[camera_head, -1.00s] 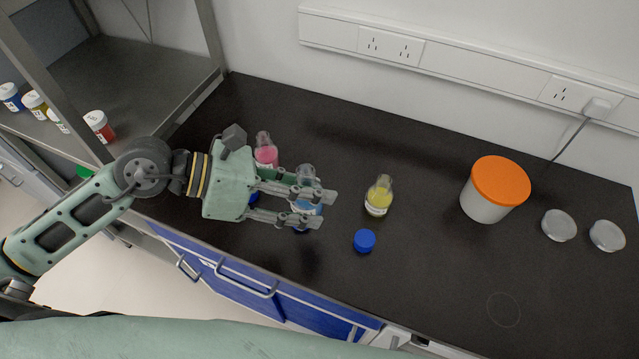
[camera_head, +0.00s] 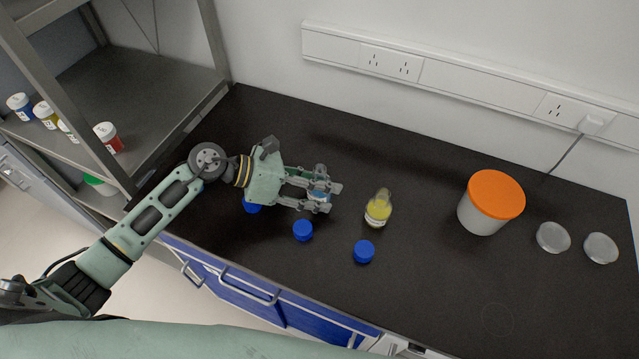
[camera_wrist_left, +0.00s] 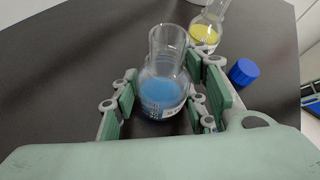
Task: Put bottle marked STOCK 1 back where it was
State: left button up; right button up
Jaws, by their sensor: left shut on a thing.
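My left gripper (camera_head: 338,197) is shut on a clear glass bottle with blue liquid (camera_head: 319,191), left of the yellow bottle (camera_head: 378,210). In the left wrist view the blue bottle (camera_wrist_left: 163,88) stands upright between the two fingers, open at the top. It looks at or near the bench top; I cannot tell whether it touches. Its label is turned aside, and I cannot read STOCK 1 on any bottle. The yellow bottle also shows in the left wrist view (camera_wrist_left: 204,32). My right gripper is not in view.
Blue caps lie on the black bench (camera_head: 430,280): one beside the gripper (camera_head: 252,206), one in front (camera_head: 303,230), one near the yellow bottle (camera_head: 364,251). An orange-lidded tub (camera_head: 490,205) and two clear dishes (camera_head: 553,237) stand right. A metal shelf (camera_head: 160,80) rises left.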

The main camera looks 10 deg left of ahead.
pick_arm(q)
jog(key=shift+f, duration=0.25)
jog(key=o, duration=0.8)
jog(key=shift+f, duration=0.1)
jog(key=o, duration=0.5)
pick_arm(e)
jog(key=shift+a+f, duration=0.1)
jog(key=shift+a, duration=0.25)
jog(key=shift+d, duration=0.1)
pick_arm(q)
jog(key=b+v, duration=0.3)
jog(key=v, duration=0.7)
jog(key=shift+s+a+b, duration=0.15)
jog(key=shift+a+b, duration=0.15)
jog(key=shift+b, duration=0.1)
jog(key=shift+s+a+r, duration=0.2)
jog(key=shift+a+r, duration=0.25)
jog(key=shift+a, duration=0.1)
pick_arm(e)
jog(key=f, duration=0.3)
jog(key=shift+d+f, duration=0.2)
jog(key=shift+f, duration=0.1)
